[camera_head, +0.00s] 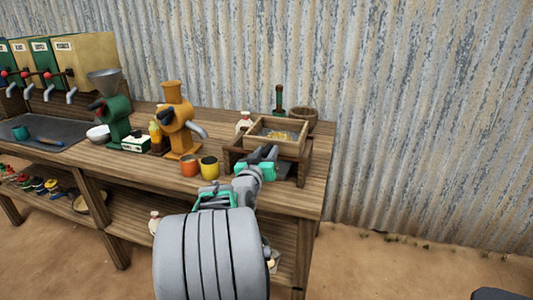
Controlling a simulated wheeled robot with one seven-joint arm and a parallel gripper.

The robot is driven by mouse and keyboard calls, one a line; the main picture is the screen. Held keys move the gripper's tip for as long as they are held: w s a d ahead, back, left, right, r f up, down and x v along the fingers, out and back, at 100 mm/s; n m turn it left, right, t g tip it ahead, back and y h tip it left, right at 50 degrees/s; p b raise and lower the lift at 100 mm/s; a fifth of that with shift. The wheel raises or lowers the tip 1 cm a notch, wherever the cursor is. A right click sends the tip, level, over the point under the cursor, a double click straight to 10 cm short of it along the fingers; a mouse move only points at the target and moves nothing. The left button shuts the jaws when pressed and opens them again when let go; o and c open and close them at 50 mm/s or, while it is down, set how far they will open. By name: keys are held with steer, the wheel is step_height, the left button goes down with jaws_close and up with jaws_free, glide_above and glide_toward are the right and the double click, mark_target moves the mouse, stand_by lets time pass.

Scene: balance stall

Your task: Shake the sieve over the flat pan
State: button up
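The sieve is a square, light wooden box (301,148) with yellowish material inside. It sits on a dark brown wooden stand (230,151) at the right end of the bench. A dark flat surface (286,169), perhaps the flat pan, shows partly under the sieve; the rest is hidden. My gripper (263,154) is at the near side of the sieve, with its dark fingers pointing at the front wall. Whether the fingers touch the wall or grip anything is too small to tell.
An orange grinder (174,120) and a green grinder (115,120) stand further left. A corrugated wall (400,100) closes the back.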

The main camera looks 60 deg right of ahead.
jaws_close()
stand_by(1.1)
